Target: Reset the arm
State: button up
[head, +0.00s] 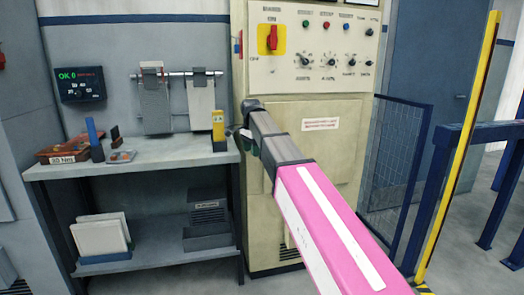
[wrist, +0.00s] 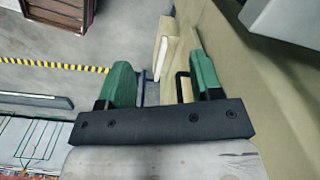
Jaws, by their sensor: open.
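My gripper (head: 243,134) is at the far end of my pink and grey arm in the head view. It hangs in front of the beige control cabinet (head: 271,205), by the right end of the workbench (head: 140,155), and is small and partly hidden there. In the wrist view my gripper (wrist: 163,72) shows two green fingers spread wide on a dark bar. Nothing is held between them. Part of a beige surface and the grey floor show beyond the fingers.
The bench holds a yellow device (head: 218,126) close to my gripper and an orange-brown tray (head: 63,152) at left. White panels (head: 100,236) and a grey box (head: 207,219) are on the lower shelf. A mesh barrier (head: 395,160) and a yellow post (head: 462,145) stand right.

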jog(key=s+d+f+n, duration=0.3)
jog(key=s+d+f, duration=0.4)
jog(key=f, duration=0.5)
jog(key=s+d+f+n, duration=0.4)
jog(key=s+d+f, duration=0.4)
jog(key=f, duration=0.4)
jog(key=s+d+f+n, duration=0.4)
jog(key=s+d+f, duration=0.4)
jog(key=f, duration=0.4)
jog(key=shift+s+d+f, duration=0.15)
jog(key=shift+d+f, duration=0.1)
jog(key=shift+f, duration=0.15)
